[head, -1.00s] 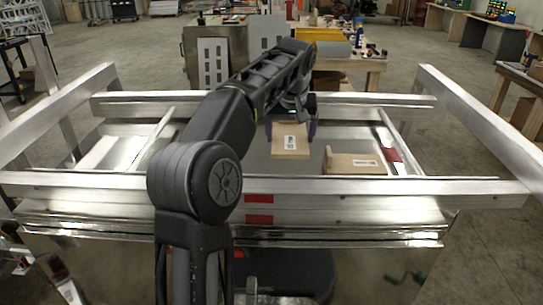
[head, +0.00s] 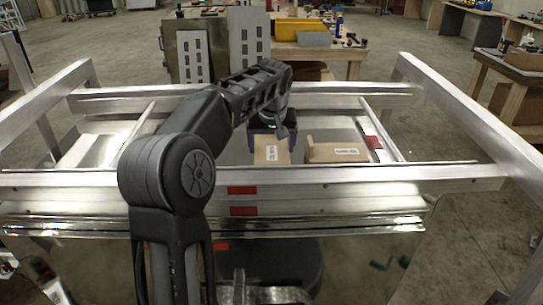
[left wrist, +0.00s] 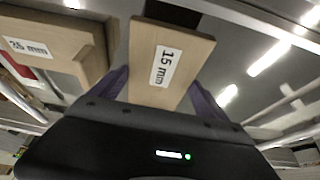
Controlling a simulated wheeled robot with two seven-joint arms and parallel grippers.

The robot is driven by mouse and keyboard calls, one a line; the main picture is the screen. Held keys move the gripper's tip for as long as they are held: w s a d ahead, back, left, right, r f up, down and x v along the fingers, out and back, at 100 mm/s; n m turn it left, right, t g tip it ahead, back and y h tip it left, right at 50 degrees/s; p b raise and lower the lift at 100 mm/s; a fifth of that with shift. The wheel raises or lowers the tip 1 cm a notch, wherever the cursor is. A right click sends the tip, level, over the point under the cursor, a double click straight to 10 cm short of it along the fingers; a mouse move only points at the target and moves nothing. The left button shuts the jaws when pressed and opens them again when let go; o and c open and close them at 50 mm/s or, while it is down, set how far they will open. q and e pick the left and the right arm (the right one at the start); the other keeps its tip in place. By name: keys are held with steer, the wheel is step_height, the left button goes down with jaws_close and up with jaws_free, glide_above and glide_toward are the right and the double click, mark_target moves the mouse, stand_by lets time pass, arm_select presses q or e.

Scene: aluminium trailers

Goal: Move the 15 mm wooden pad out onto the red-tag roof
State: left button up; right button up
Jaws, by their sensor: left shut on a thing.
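The 15 mm wooden pad (head: 271,153) is a pale block with a white label. It is between the purple fingers of my left gripper (head: 268,131), which is shut on it. In the left wrist view the label "15 mm" reads clearly on the pad (left wrist: 150,45). In the head view the pad's near end is just behind the trailer's near rail; its height above the surface below is hard to tell. Red tags (head: 242,190) mark the near rail of the aluminium trailer frame (head: 400,190). My right gripper is not in view.
A second, stepped wooden block (head: 325,155) with a label lies right of the pad; it also shows in the left wrist view (left wrist: 60,45). A red strip (head: 374,142) is beyond it. Raised rails (head: 440,105) border the trailer. A workbench (head: 320,52) stands behind.

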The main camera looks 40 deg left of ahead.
mark_target(272, 152)
arm_select(q)
steer(key=shift+f, duration=1.85)
steer(key=shift+f, duration=0.1)
steer(key=o, duration=1.7)
steer(key=shift+r+p, duration=0.2)
steer(key=shift+p, duration=0.1)
steer(key=b+v, duration=0.1)
steer(key=v, duration=1.1)
